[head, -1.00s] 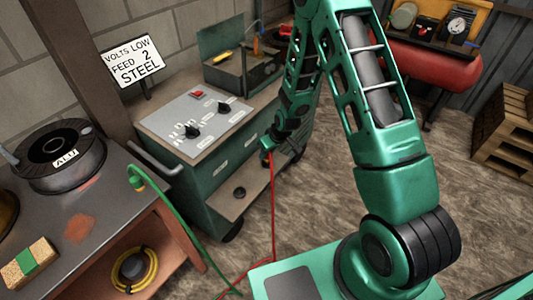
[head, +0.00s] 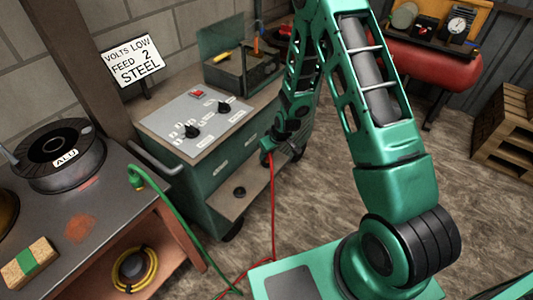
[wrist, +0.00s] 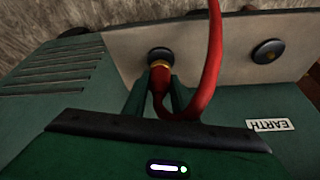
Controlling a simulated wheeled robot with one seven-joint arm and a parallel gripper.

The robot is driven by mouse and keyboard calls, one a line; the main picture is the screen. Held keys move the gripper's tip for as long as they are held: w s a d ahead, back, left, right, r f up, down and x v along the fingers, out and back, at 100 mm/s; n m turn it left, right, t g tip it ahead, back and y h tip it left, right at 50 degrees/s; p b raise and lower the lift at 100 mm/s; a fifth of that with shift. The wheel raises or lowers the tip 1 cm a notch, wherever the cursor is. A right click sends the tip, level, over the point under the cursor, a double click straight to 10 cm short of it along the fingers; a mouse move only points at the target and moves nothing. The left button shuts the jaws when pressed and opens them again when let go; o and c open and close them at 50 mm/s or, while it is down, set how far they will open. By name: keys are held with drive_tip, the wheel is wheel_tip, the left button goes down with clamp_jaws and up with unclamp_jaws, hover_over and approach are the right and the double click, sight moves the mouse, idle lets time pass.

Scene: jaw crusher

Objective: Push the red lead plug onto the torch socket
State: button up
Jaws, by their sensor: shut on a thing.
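The red lead plug (wrist: 161,80) shows in the wrist view, with a brass ring at its tip and its red cable looping up and away. My gripper (wrist: 160,88) is shut on it, one green finger on each side. The tip is at a black round socket (wrist: 160,54) in the pale panel, lined up with it and seemingly touching. How deep it sits I cannot tell. No label for this socket shows. In the head view my gripper (head: 268,150) is low at the green cabinet's front, and the plug is hidden there.
A second socket (wrist: 268,52) is to the right in the wrist view, near the EARTH label (wrist: 270,124). The red cable (head: 272,205) hangs to the floor. A green lead (head: 165,200) hangs off the workbench (head: 120,190). Open floor is right of the cabinet (head: 205,180).

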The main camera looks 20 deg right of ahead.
drive_tip(key=shift+f, duration=0.8)
drive_tip(key=o, duration=1.1)
drive_tip(key=shift+o, duration=0.2)
drive_tip(key=v, duration=1)
drive_tip(key=shift+r, duration=0.35)
drive_tip(key=shift+d, duration=0.1)
drive_tip(key=s+d+r+m+g+h, duration=0.1)
drive_tip(key=s+d+r+m, duration=0.1)
drive_tip(key=s+d+r, duration=0.6)
drive_tip(key=s+d+r+m+g+h, duration=0.1)
drive_tip(key=s+d+r+m, duration=0.2)
drive_tip(key=s+d+r, duration=0.5)
drive_tip(key=s+r+m+g, duration=0.1)
drive_tip(key=s+r, duration=0.4)
drive_tip(key=s, duration=0.5)
drive_tip(key=s+r+m+g, duration=0.1)
drive_tip(key=s+r+m, duration=0.3)
drive_tip(key=s, duration=0.5)
wheel_tip(320, 180, up, 2)
drive_tip(key=shift+s+a+r, duration=0.15)
drive_tip(key=shift+s+a, duration=0.05)
drive_tip(key=shift+s, duration=0.2)
